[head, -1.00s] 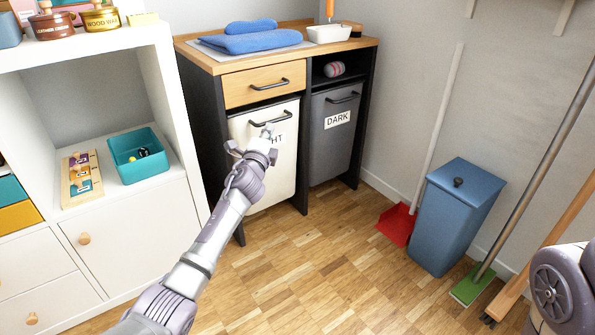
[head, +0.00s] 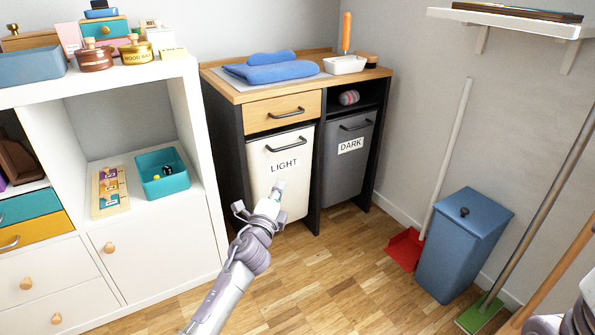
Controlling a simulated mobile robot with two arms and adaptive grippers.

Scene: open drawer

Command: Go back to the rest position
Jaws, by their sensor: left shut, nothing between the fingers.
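My left gripper (head: 279,188) is shut and empty. It is in front of the lower part of the white bin labelled LIGHT (head: 270,160), below its dark handle. My left arm comes up from the bottom of the head view. The wooden drawer (head: 283,110) above the bin looks closed, with a dark bar handle (head: 287,113). The grey bin labelled DARK (head: 345,175) is beside it on the right. At the lower right edge a part of my right arm shows, but its fingers are out of view.
A white shelf unit (head: 207,165) with a teal box (head: 163,183) stands at the left. A blue trash bin (head: 462,245), a red dustpan (head: 405,248) and a green broom (head: 480,315) stand at the right. The wooden floor (head: 335,285) between is clear.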

